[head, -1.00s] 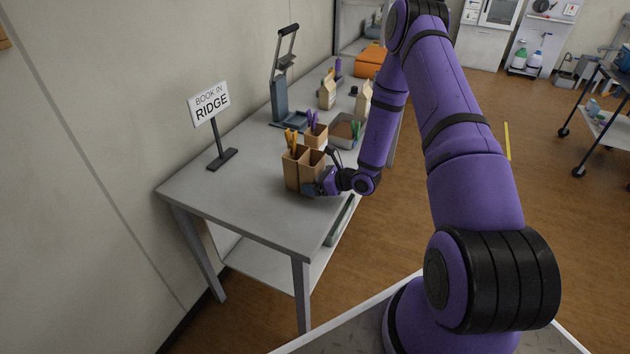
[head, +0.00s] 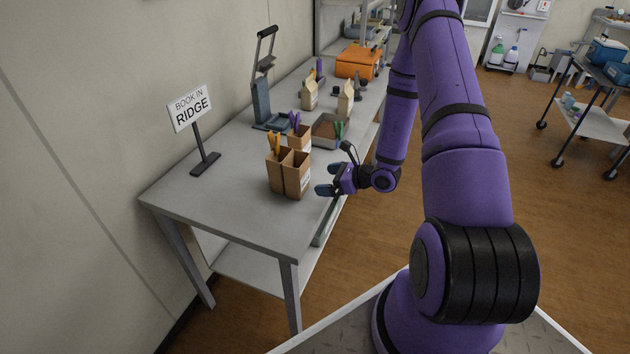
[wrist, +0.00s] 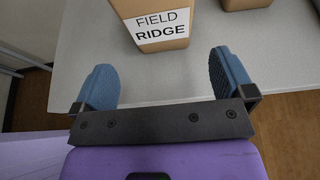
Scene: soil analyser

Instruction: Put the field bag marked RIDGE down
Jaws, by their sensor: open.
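The field bag marked RIDGE (wrist: 160,20) is a brown, open-topped bag with a white label reading FIELD RIDGE. It stands upright on the grey bench (head: 220,210), and shows in the head view (head: 297,176) close beside another brown bag (head: 275,172) holding orange-handled items. My gripper (head: 326,184) is open and empty at the bench's right edge, just right of the RIDGE bag. In the wrist view its two blue fingers (wrist: 165,80) are spread, with the bag beyond them and not between them. The bag's upper part is cut off in the wrist view.
A sign reading BOOK IN RIDGE (head: 190,107) stands at the bench's left. Another brown holder (head: 299,140), a tray (head: 326,128), a press-like device (head: 262,100), paper bags (head: 309,94) and an orange case (head: 357,62) lie farther back. The bench's near end is clear.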

